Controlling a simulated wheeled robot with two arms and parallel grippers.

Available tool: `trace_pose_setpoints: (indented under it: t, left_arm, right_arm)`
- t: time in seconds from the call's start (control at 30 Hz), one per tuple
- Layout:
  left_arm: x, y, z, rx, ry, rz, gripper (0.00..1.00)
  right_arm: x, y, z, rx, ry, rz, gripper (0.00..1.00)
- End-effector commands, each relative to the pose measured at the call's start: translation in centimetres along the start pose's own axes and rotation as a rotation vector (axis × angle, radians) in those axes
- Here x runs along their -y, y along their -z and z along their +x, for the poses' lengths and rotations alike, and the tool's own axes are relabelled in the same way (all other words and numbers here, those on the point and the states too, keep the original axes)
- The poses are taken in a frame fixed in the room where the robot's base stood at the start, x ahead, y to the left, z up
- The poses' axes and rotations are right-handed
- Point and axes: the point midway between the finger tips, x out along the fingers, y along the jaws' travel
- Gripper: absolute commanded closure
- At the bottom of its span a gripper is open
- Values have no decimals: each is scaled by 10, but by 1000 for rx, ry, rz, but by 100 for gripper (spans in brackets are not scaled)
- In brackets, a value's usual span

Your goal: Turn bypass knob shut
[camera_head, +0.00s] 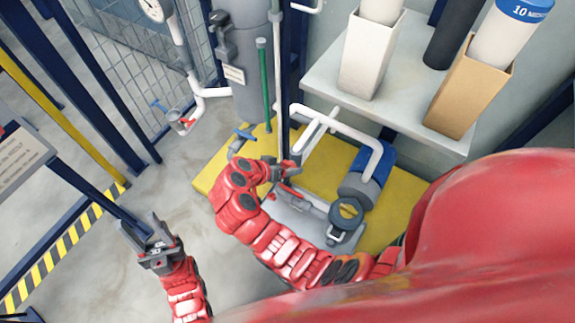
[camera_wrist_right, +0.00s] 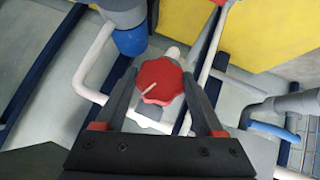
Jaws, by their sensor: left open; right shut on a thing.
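The bypass knob (camera_wrist_right: 163,80) is a red, scalloped knob in the right wrist view. In the head view my right gripper (camera_head: 290,166) is at the thin pipework above the yellow base, and I cannot make out the knob there. My left gripper (camera_head: 143,229) is open and empty over the bare floor at the lower left.
A blue and grey pump (camera_head: 368,178) stands on the yellow base (camera_head: 328,163) beside my right arm. White pipes run close around the right gripper. A sign panel (camera_head: 22,160) is at the left.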

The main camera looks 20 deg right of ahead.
Motion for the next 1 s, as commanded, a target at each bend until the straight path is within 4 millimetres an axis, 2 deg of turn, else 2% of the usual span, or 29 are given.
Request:
trace_pose_setpoints:
  t: [0.5, 1.0]
  left_arm:
    - [0, 0, 2, 0, 0, 0, 50]
    - [0, 0, 0, 0, 0, 0, 50]
  right_arm:
    - [3, -2, 1, 3, -270, -271, 85]
    - [3, -2, 1, 2, -337, -339, 85]
